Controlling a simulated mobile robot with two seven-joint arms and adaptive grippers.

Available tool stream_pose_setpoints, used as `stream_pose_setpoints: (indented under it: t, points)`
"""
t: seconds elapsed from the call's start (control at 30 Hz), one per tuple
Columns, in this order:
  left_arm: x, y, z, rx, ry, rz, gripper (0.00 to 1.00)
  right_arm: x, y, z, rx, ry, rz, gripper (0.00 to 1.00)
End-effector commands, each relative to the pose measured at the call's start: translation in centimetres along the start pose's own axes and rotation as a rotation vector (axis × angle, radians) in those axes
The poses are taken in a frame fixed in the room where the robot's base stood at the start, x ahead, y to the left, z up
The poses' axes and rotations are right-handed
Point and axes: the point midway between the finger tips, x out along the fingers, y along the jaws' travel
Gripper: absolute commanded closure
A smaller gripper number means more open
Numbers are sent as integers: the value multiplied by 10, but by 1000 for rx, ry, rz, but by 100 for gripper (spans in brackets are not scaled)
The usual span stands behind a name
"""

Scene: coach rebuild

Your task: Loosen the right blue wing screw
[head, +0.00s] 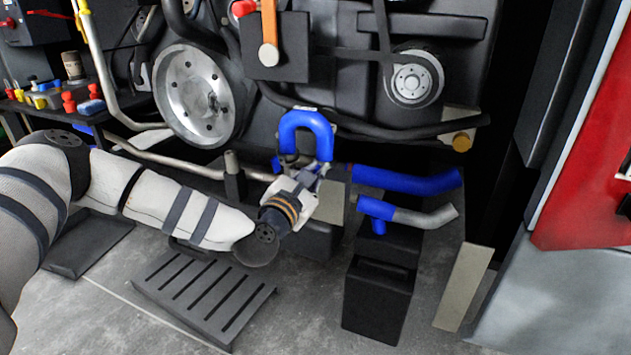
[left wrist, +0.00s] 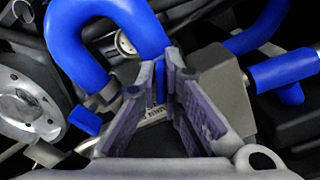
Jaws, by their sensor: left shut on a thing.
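My left gripper (head: 308,176) reaches in from the left, just under the blue U-shaped hose (head: 308,120) on the engine. In the left wrist view its two fingers (left wrist: 160,80) close on a narrow blue piece, the right blue wing screw (left wrist: 160,84). The fingers hide most of the screw, so its turn angle cannot be told. Another small blue piece, apparently the left wing screw (left wrist: 83,120), sits left of the fingers, and also shows in the head view (head: 276,164). My right gripper is in neither view.
A blue hose (head: 405,181) and a blue-and-grey pipe (head: 425,216) lie right of the gripper, above a black bin (head: 378,298). A slotted black step (head: 203,295) is on the floor below my arm. A large metal pulley (head: 194,95) is at upper left.

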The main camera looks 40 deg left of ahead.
Motion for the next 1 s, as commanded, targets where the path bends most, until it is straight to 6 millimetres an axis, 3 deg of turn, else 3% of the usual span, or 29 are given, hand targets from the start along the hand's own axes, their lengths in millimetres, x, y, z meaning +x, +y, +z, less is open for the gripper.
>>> stream_pose_setpoints:
  t: [0.03, 0.5, 1.0]
  points:
    - [-2, -6, -7, -40, 8, -12, 100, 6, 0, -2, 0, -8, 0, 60]
    - [-2, -5, -4, -353, 8, -10, 100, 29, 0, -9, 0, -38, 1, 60]
    - [-2, -5, -2, -438, 8, -11, 100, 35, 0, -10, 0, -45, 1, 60]
